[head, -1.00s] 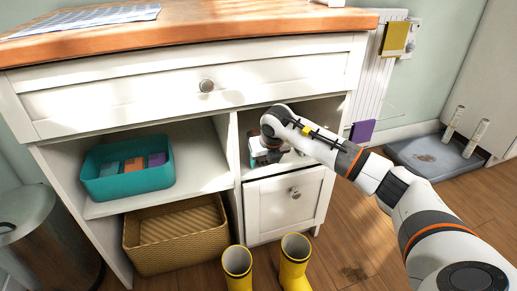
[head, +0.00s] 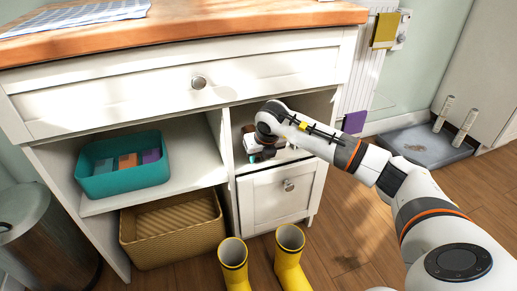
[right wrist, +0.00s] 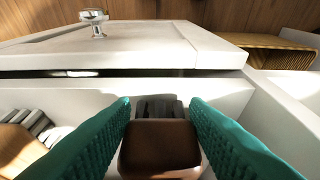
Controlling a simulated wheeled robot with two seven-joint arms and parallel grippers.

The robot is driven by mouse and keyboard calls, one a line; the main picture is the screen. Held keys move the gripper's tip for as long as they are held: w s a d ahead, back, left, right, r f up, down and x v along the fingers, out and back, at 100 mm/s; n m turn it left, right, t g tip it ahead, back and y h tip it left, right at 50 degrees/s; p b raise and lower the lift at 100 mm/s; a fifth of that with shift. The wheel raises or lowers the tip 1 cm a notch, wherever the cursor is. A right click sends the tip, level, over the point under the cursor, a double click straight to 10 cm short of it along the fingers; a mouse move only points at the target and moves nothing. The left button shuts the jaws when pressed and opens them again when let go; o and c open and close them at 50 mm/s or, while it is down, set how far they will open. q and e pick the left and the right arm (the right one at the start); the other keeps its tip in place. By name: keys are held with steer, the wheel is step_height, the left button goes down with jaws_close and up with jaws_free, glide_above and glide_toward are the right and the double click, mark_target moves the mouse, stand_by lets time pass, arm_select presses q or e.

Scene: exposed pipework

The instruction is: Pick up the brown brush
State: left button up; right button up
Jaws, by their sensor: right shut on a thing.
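The brown brush (right wrist: 160,146) shows in the right wrist view between the two teal fingers of my right gripper (right wrist: 160,128). Its smooth brown back faces the camera and dark grey bristles stick out at its far side. The fingers press on both its sides. In the head view my right gripper (head: 256,150) is inside the small open shelf above the small drawer, and the wrist hides much of it. I cannot tell whether the brush still touches the shelf. My left gripper is not in view.
A lighter brown piece with grey bristles (right wrist: 22,138) lies at the left in the right wrist view. The small drawer (head: 281,196) is just below the shelf. A teal bin (head: 122,177), a wicker basket (head: 172,243) and yellow boots (head: 288,262) stand nearby.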

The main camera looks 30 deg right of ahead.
steer(key=s+a+p, duration=0.3)
steer(key=s, duration=1.2)
steer(key=shift+s+a+p, duration=0.35)
steer(key=shift+a+p, duration=0.05)
